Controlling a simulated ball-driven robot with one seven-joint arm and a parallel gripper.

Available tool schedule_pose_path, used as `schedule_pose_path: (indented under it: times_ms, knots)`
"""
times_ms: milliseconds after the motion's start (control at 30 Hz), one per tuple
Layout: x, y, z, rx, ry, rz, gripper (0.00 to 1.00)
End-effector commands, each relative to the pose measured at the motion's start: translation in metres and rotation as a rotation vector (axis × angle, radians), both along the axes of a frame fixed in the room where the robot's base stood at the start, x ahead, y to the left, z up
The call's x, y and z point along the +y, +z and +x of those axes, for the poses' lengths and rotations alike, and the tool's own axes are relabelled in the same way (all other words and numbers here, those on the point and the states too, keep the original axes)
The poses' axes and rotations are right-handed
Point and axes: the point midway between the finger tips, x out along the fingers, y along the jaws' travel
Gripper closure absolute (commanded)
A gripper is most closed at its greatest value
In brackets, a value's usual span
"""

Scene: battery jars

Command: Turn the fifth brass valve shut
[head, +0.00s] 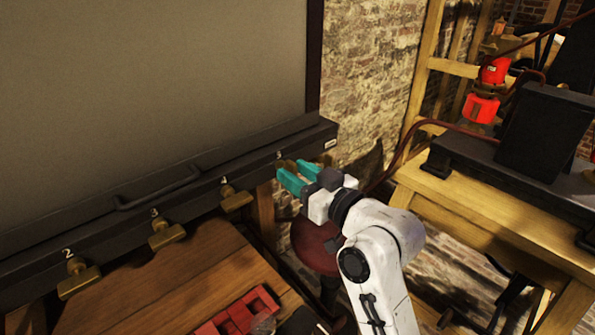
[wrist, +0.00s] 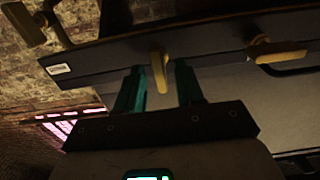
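The fifth brass valve (head: 287,163) sits near the right end of a dark rail, mostly hidden behind my fingers in the head view. In the wrist view its brass handle (wrist: 160,72) points up and down in the picture, between my two teal fingertips. My gripper (head: 291,170) is open at this valve. In the wrist view the fingers (wrist: 158,82) stand on either side of the handle, with gaps showing. I cannot tell whether either finger touches it. The neighbouring brass valve (wrist: 277,50) has its handle lying across the picture.
More brass valves line the rail: the fourth (head: 237,200), third (head: 166,234) and second (head: 78,280). A wooden bench (head: 185,270) with a red tray (head: 238,312) lies below. A wooden table (head: 475,200) with dark equipment stands at the right.

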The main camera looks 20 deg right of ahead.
Motion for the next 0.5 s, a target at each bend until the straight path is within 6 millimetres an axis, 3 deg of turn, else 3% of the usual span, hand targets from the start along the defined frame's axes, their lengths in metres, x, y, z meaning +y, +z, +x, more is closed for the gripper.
schedule_pose_path:
  times_ms: [300,500]
  knots:
    - [0.0009,-0.0005,0.0023,0.001,0.000,0.000,0.63]
    - [0.0007,-0.0005,0.0022,0.001,0.000,0.000,0.82]
